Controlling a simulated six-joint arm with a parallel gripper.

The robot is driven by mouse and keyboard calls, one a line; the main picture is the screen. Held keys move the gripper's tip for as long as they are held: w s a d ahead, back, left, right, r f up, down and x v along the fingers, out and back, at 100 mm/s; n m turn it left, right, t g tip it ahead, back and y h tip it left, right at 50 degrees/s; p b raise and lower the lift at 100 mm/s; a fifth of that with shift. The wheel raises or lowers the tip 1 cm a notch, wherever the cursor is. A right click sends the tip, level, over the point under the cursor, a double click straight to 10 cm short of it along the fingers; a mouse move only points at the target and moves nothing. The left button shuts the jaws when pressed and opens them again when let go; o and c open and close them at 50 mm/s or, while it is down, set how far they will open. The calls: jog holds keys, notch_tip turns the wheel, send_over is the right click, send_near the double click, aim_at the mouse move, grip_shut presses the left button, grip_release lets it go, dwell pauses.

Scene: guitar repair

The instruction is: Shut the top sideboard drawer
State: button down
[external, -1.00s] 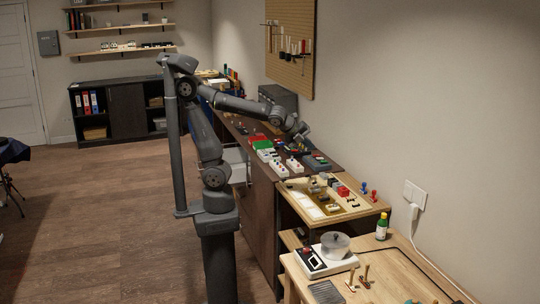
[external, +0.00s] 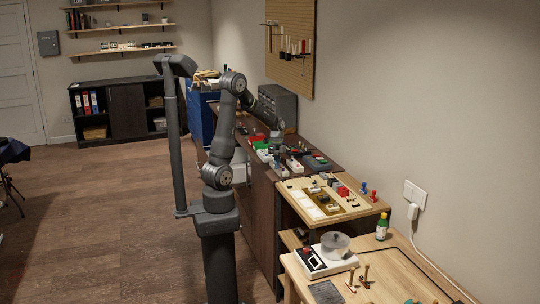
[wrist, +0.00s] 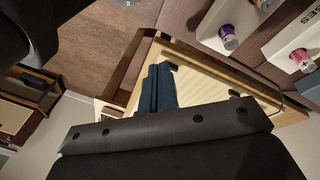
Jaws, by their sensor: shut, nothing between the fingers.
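The dark wood sideboard (external: 262,205) runs along the right wall.
A grey parts cabinet (external: 279,104) stands behind. A pale board (external: 310,205) is at the near end. The floor (external: 115,215) on the left is clear.

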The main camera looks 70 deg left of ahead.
jog(key=s+a+f+n+t+h, duration=0.1)
jog(key=s+a+f+n+t, duration=0.35)
jog(key=a+n, duration=0.35)
jog(key=s+a+f+n+t, duration=0.4)
jog(key=s+a+n+t, duration=0.15)
jog(key=a, duration=0.45)
jog(key=s+a+f+n+t+h, duration=0.1)
jog(key=s+a+f+n+t, duration=0.35)
jog(key=a+n, duration=0.35)
jog(key=s+a+f+n+y, duration=0.4)
jog(key=s+a+n+y, duration=0.15)
jog(key=s, duration=0.45)
jog(key=s+a+f+n+y, duration=0.4)
jog(key=s+n+y, duration=0.15)
jog(key=s, duration=0.35)
jog(key=s+a+f+n+y, duration=0.4)
jog(key=s+n+y, duration=0.15)
jog(key=s, duration=0.45)
jog(key=w+d+x, duration=0.1)
jog(key=x, duration=1.2)
jog(key=shift+f+m+g+y, duration=0.25)
jog(key=shift+m+g+y, duration=0.05)
jog(key=shift+g+y, duration=0.15)
jog(key=shift+w+d, duration=0.1)
jog(key=shift+w, duration=0.1)
